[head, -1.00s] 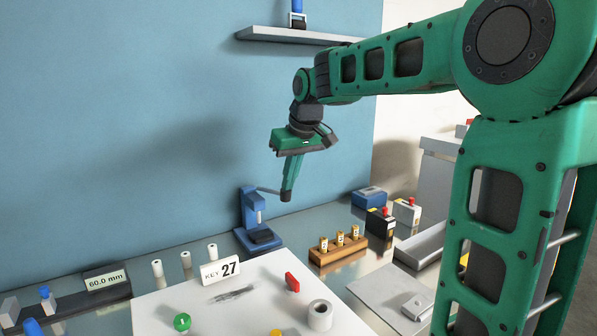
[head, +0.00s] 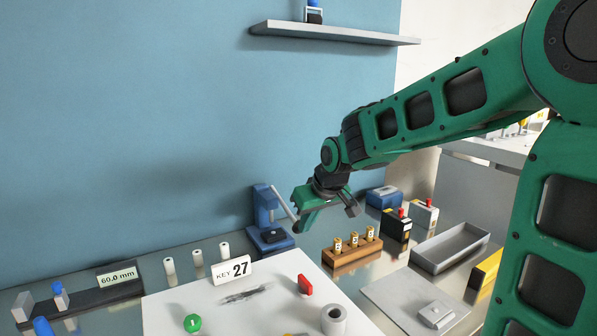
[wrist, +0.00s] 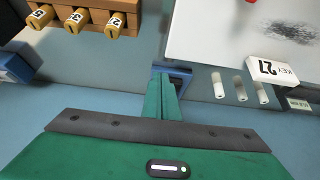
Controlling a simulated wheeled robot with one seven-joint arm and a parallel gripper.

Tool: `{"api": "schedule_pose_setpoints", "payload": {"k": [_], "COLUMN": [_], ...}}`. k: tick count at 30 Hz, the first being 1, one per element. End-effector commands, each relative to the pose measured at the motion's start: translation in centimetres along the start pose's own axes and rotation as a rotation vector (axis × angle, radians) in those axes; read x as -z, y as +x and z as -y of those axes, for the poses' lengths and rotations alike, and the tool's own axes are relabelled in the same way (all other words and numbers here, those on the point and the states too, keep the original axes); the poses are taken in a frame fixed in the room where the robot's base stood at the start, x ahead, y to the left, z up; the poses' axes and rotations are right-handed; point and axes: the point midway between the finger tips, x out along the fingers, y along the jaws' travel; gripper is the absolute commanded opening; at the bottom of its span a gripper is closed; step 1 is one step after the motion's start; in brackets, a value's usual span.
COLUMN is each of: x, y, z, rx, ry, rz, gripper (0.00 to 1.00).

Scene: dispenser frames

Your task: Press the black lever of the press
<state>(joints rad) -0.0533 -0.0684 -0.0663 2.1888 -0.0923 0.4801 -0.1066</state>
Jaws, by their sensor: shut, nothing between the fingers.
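The blue press (head: 262,210) stands on the bench against the blue wall, with a dark pad on its base. Its lever (head: 283,203), a thin bar that looks grey here, slopes down to the right from the press top. My green gripper (head: 298,227) is shut and empty, its fingertips at the lever's lower end. They seem to touch it, but exact contact is hard to tell. In the wrist view, the shut fingers (wrist: 162,95) cover most of the press, and only a blue part (wrist: 182,76) shows beside them. The lever is hidden there.
A wooden rack (head: 352,254) with several brass cylinders stands right of the press. A white board (head: 190,305) with a KEY 27 sign (head: 232,270) lies in front. White cylinders (head: 198,260) stand to the left. A grey tray (head: 450,250) is at right.

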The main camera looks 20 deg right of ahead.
Motion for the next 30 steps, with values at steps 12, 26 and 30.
{"api": "schedule_pose_setpoints", "payload": {"k": [12,26,30], "x": [-0.9,-0.6,-0.5], "y": [1.3,-1.3,-4.2], "z": [0.1,0.0,-0.2], "rx": [0.003,0.001,-0.001], "ry": [0.000,0.000,0.000], "rz": [0.025,0.013,-0.003], "gripper": [0.00,0.00,0.00]}}
